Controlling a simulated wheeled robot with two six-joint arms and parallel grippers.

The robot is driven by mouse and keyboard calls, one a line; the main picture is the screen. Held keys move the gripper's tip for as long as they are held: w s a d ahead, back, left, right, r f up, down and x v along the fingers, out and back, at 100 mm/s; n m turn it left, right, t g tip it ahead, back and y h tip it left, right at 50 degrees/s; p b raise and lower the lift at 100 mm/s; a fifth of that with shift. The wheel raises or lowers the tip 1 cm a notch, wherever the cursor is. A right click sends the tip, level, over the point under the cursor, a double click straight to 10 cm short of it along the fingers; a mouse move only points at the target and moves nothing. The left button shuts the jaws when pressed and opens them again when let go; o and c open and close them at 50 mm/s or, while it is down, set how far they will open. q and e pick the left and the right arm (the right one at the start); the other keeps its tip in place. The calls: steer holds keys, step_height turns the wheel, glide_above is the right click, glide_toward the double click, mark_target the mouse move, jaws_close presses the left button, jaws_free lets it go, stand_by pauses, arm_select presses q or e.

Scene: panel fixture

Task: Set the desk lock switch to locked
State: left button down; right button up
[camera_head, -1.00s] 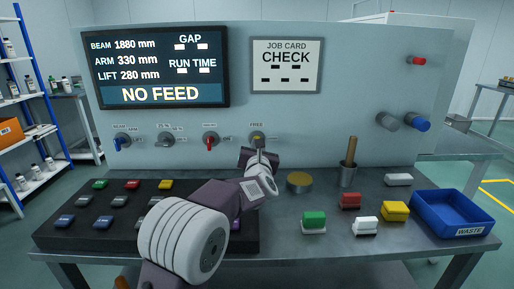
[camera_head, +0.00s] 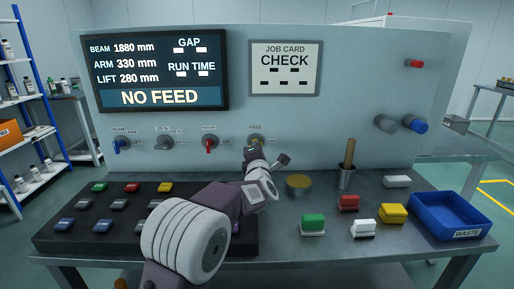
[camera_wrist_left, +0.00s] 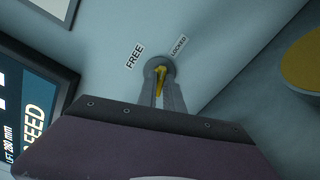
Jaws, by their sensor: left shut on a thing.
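The desk lock switch (camera_head: 257,139) is the rightmost of the row of switches on the panel. Its FREE label shows above it in the head view, and my gripper hides part of it. In the left wrist view its round base and yellow lever (camera_wrist_left: 161,76) show, with the FREE label (camera_wrist_left: 134,56) to the left and the LOCKED label (camera_wrist_left: 179,46) to the upper right. My left gripper (camera_head: 252,151) is at the switch. Its fingers in the wrist view (camera_wrist_left: 161,96) are shut on the yellow lever, one on either side. My right gripper is not in view.
Other switches, including a red one (camera_head: 209,144), line the panel to the left. The display (camera_head: 157,69) reads NO FEED. A yellow-topped round button (camera_head: 298,182), a cup with a wooden handle (camera_head: 346,178), coloured blocks and a blue waste tray (camera_head: 451,231) are on the desk to the right.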

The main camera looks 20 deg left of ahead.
arm_select(q)
steer(key=shift+f+m+p, duration=0.15)
steer(key=shift+m+p, duration=0.45)
steer(key=shift+m, duration=1.5)
steer(key=c, duration=1.5)
jaws_free()
steer(key=shift+p+v, duration=0.3)
steer(key=shift+v, duration=4.25)
